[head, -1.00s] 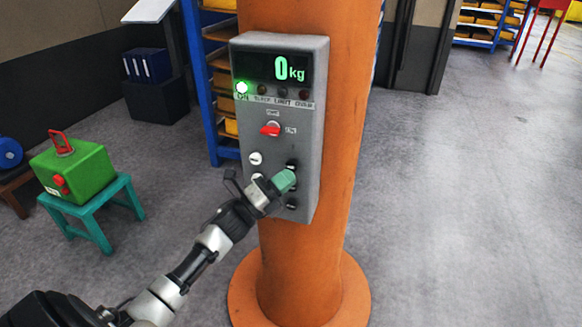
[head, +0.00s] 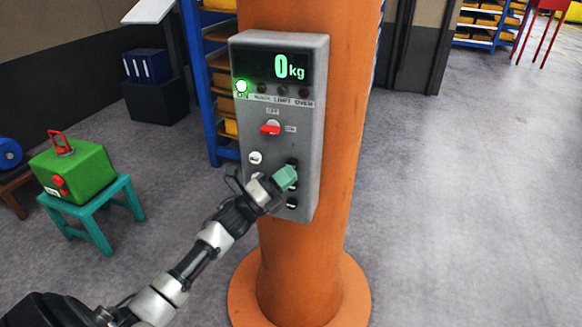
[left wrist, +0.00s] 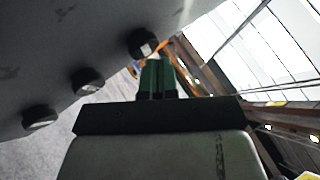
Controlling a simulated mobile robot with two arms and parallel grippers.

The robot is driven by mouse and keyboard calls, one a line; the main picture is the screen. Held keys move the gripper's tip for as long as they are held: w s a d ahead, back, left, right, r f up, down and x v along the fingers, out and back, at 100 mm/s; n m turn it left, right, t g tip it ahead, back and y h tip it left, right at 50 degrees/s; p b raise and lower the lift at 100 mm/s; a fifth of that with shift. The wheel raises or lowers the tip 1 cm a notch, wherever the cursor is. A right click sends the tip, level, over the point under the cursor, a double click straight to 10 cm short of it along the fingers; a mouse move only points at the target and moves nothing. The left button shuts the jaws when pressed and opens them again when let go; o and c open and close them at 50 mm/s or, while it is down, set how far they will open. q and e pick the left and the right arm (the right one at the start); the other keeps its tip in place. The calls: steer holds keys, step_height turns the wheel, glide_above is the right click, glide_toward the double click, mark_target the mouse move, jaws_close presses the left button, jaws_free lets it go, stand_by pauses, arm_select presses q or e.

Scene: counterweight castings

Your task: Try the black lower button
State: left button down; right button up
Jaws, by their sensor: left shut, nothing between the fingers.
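The grey control box (head: 305,130) is fixed to an orange column. A column of black buttons is low on its right side: the lowest (head: 291,203) is clear below my gripper, and the others are partly covered by the fingers. My left gripper (head: 288,177) is shut and empty, its green fingertips in front of the upper and middle black buttons. In the left wrist view the fingers (left wrist: 157,77) are together close to one black button (left wrist: 142,43), with two more (left wrist: 87,81) further left. I cannot tell whether they touch.
The display (head: 278,67) reads 0 kg and the green ON lamp (head: 241,86) is lit. A green casting (head: 80,170) stands on a teal stool (head: 90,217). Floor at right is clear.

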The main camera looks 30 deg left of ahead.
arm_select(q)
steer(key=shift+w+a+b, duration=0.1)
steer(key=shift+w+b, duration=0.2)
steer(key=shift+w, duration=0.1)
stand_by(0.6)
steer(key=shift+s, duration=0.15)
stand_by(3.4)
steer(key=shift+s+d, duration=0.2)
steer(key=shift+s, duration=0.5)
steer(key=shift+s+p, duration=0.1)
steer(key=shift+p, duration=0.2)
steer(key=shift+s+d+p, duration=0.2)
steer(key=shift+s, duration=0.55)
steer(key=shift+s+d+p, duration=0.2)
steer(key=shift+s, duration=0.6)
steer(key=shift+s+d+p, duration=0.2)
steer(key=shift+s, duration=0.55)
